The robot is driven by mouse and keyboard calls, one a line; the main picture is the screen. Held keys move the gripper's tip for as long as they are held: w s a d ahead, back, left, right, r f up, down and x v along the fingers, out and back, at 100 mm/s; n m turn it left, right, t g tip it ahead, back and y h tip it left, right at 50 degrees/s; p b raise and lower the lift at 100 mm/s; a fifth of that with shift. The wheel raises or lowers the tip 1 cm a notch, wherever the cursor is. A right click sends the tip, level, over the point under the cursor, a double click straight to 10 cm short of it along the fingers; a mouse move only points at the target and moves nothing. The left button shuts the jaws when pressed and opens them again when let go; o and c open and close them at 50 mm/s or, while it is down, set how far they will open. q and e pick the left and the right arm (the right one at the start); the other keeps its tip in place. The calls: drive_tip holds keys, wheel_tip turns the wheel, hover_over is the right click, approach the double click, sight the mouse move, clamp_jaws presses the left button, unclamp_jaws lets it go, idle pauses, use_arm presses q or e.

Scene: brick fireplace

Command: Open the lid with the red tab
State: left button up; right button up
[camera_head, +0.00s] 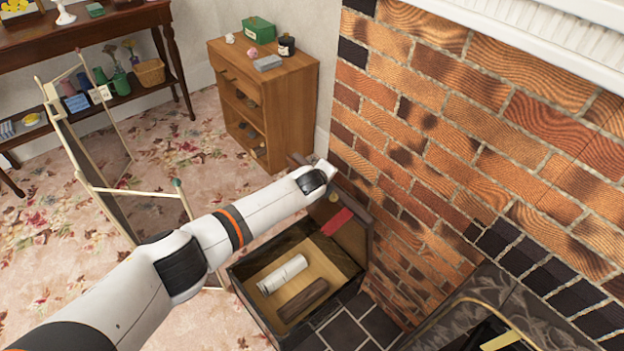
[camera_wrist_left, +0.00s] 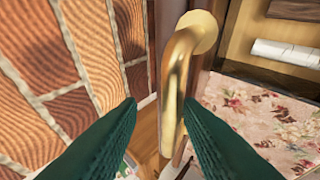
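A dark wooden box (camera_head: 240,285) stands on the floor beside the brick wall. Its lid (camera_head: 352,240) is raised, standing up at the back near the bricks. The red tab (camera_head: 337,222) is on the lid's inner face, with a small brass piece just above it. My left arm reaches over to the lid; its gripper is hidden there in the head view. In the left wrist view, my left gripper's green fingers (camera_wrist_left: 160,105) are apart, with a brass handle (camera_wrist_left: 176,85) between them, nearer the right finger. Contact is unclear. My right gripper is not in view.
A white roll (camera_head: 283,274) and a dark wooden block (camera_head: 304,300) lie in the box. The brick wall (camera_head: 450,130) is close on the right. A wooden cabinet (camera_head: 275,90) stands behind, and a folding frame (camera_head: 95,160) stands at left.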

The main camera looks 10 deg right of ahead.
use_arm(q)
drive_tip(key=shift+a+f, duration=0.2)
drive_tip(key=shift+f, duration=0.05)
drive_tip(key=p+v, duration=0.3)
drive_tip(key=v, duration=0.9)
drive_tip(key=shift+r, duration=0.3)
drive_tip(key=shift+s+f, duration=0.1)
drive_tip(key=shift+f, duration=0.05)
